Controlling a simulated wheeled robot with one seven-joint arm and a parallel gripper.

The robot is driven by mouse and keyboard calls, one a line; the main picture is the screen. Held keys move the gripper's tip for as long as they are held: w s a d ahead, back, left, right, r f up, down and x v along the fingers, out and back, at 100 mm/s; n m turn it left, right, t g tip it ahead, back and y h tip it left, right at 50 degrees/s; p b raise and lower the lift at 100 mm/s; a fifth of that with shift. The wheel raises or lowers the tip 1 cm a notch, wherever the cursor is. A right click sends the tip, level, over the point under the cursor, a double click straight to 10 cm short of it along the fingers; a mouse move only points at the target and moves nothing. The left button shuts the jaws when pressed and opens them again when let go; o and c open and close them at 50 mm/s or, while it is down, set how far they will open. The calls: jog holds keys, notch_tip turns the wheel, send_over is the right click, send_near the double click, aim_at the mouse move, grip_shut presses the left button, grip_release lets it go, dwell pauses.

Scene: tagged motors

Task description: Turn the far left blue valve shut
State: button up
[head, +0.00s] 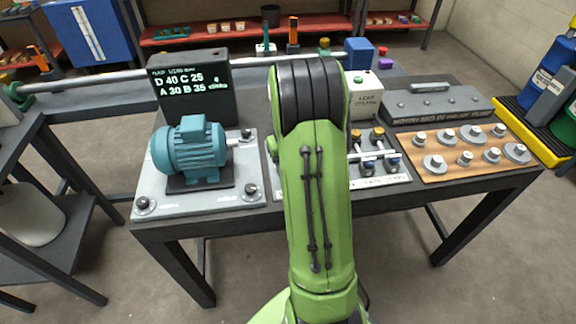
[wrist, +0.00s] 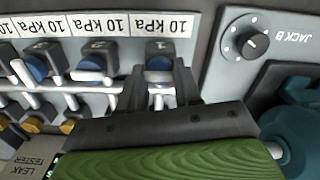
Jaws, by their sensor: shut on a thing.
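A row of blue valves (wrist: 36,64) lies along a grey panel in the wrist view, under upside-down "10 kPa" labels. The rightmost one there, the blue valve (wrist: 158,62) closest to the JACK B plate, is the far left valve as the head view sees the panel. My gripper (wrist: 160,90) has its fingers at this valve and is shut on it; its handle is mostly hidden between the fingers. In the head view my green arm hides the gripper and the left part of the panel; two blue valves (head: 393,161) show at its right.
Yellow valves (head: 377,134) sit behind the blue ones, joined by pale pipes. The teal motor (head: 190,150) on its plate is at the left. A wooden board (head: 440,152) with metal pieces is at the right. The leak tester box (head: 365,97) stands behind the panel.

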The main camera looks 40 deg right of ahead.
jog(key=o, duration=1)
jog(key=shift+o, duration=0.2)
jog(key=shift+r, duration=0.1)
notch_tip(320, 180, up, 16)
jog(key=p, duration=0.4)
jog(key=shift+f+p, duration=0.2)
jog(key=shift+p, duration=0.1)
jog(key=shift+a, duration=0.1)
